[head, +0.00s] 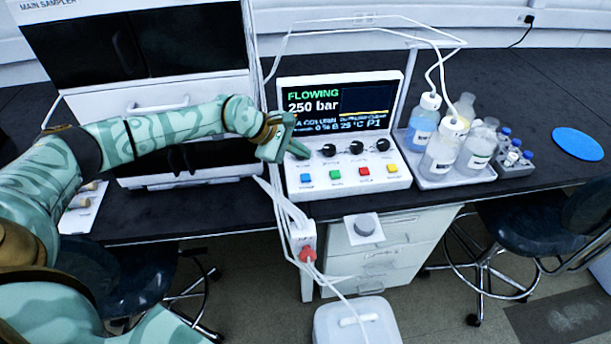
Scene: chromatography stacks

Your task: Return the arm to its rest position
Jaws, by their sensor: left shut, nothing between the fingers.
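My left arm reaches in from the left across the bench. Its gripper (299,150) is shut and empty, with its tip at the left end of the row of black knobs on the white control console (405,180). I cannot tell whether the tip touches the console. The console's screen (335,104) reads "FLOWING" in green and "250 bar". Below the black knobs (357,147) is a row of coloured buttons: blue, green, red (364,171) and yellow. My right gripper is not in view.
The white sampler cabinet (160,102) stands behind my left arm. A tray (432,184) of bottles with tubing is right of the console. A blue disc (577,144) lies far right. Stools (530,226) and a white container (357,322) stand below the black bench.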

